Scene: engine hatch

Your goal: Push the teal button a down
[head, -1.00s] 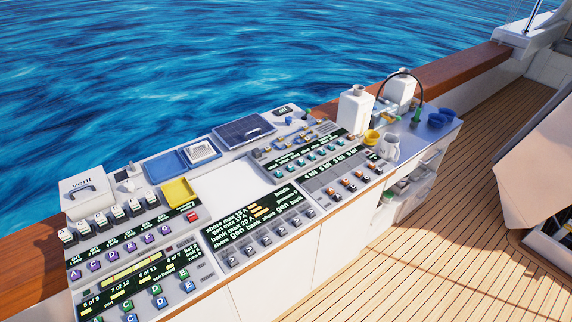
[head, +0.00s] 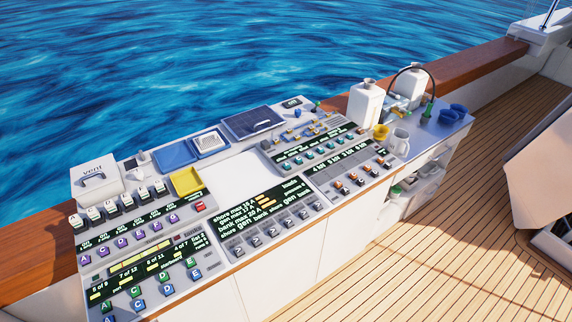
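A row of small teal buttons (head: 310,156) sits on the panel below a dark display strip, right of the panel's middle. Their letters are too small to read, so I cannot tell for sure which one is a. The leftmost of the row (head: 288,168) seems to stand up like its neighbours. Neither of my grippers is in view.
The console has purple buttons (head: 122,240), green and blue buttons, grey keys and orange-marked switches. A vent box (head: 97,181), yellow tray (head: 187,181), white jugs (head: 366,104) and a mug (head: 399,141) stand on top. Wooden deck (head: 420,245) is open in front.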

